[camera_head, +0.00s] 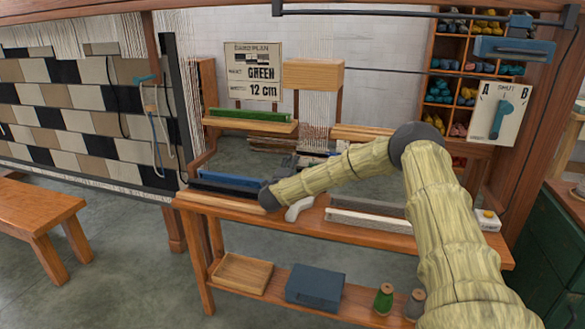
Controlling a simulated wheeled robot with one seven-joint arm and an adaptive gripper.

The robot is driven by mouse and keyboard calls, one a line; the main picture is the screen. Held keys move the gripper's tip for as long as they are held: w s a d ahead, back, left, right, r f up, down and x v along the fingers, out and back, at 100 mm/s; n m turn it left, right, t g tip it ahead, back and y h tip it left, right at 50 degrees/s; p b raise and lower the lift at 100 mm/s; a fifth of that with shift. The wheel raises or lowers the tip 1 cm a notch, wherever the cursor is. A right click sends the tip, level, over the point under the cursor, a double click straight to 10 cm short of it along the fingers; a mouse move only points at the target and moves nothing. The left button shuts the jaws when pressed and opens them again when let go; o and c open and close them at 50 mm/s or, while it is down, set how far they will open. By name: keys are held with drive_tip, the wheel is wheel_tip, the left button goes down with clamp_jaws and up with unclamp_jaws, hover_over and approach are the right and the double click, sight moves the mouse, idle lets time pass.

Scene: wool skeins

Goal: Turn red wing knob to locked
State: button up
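I cannot make out a red wing knob in the head view. A white panel (496,113) on the right post carries a teal lever (503,115), with the letters A and B and the word SHUT. My arm (440,210) rises from the lower right, bends at a dark elbow joint and reaches left over the workbench (330,232). It ends in view at a dark joint (268,195) near the bench's left part. No gripper fingers can be made out there. A pale curved piece (298,208) shows beside this joint; I cannot tell what it is.
A loom with a checkered cloth (75,115) stands at left, with a bench (35,208) before it. Wool skeins fill a shelf (470,78). A blue box (315,287) sits on the lower shelf. Floor at lower left is clear.

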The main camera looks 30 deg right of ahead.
drive_tip(key=shift+w+d, duration=0.5)
drive_tip(key=shift+d, duration=0.05)
drive_tip(key=c, duration=1)
drive_tip(key=shift+f+m+b, duration=0.15)
drive_tip(key=shift+m+b, duration=0.15)
drive_tip(key=shift+b, duration=0.25)
drive_tip(key=shift+m+b, duration=8.6)
drive_tip(key=shift+b, duration=1.95)
